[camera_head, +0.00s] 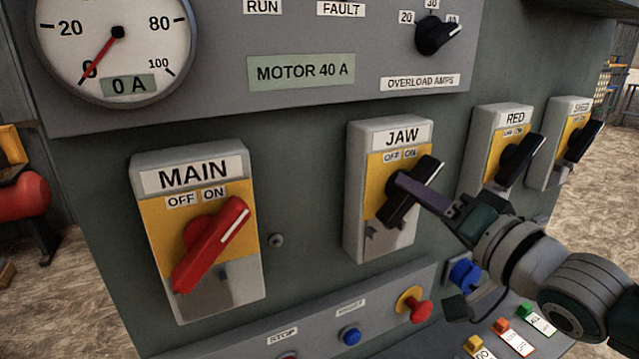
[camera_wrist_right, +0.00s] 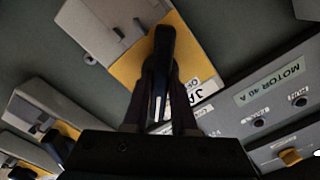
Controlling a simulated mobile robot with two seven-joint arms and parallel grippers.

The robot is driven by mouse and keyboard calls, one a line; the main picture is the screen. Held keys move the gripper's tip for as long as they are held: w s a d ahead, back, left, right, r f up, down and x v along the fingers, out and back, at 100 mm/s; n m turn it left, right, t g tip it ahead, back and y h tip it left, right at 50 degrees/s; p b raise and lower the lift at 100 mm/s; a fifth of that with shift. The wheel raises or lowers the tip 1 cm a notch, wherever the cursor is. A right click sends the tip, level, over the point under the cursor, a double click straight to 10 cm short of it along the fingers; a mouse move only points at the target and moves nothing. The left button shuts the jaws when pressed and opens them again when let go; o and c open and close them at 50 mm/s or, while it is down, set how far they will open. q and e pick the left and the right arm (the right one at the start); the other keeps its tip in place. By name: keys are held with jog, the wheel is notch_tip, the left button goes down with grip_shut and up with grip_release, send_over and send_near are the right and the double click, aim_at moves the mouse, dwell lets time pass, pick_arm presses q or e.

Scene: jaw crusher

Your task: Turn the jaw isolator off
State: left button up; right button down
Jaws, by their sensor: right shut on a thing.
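The jaw isolator (camera_head: 362,225) is a grey box with a yellow plate marked OFF and ON, under a JAW label. Its black handle (camera_head: 428,172) slants up to the right, its upper end beside the ON mark. My right gripper (camera_head: 408,187) reaches in from the right and is shut on this handle. In the right wrist view the handle (camera_wrist_right: 163,50) stands between the two dark fingers, with the yellow plate behind it. The gripper hides the handle's middle in the head view. My left gripper is not in view.
The MAIN isolator (camera_head: 198,165) with a red handle slanting toward ON stands to the left. The RED isolator (camera_head: 490,115) and another one (camera_head: 572,108) stand close on the right. Below is a ledge with buttons, including a red mushroom button (camera_head: 420,311). The gauge (camera_head: 115,50) reads 0 A.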

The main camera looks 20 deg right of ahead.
dwell(0.4)
jog(key=n, duration=0.8)
jog(key=shift+a+r+n, duration=0.1)
jog(key=shift+a+n, duration=0.05)
jog(key=shift+n, duration=0.15)
jog(key=n, duration=0.4)
jog(key=shift+a, duration=0.1)
jog(key=n, duration=0.5)
jog(key=shift+b, duration=0.4)
jog(key=shift+n, duration=0.3)
jog(key=c, duration=0.7)
grip_release()
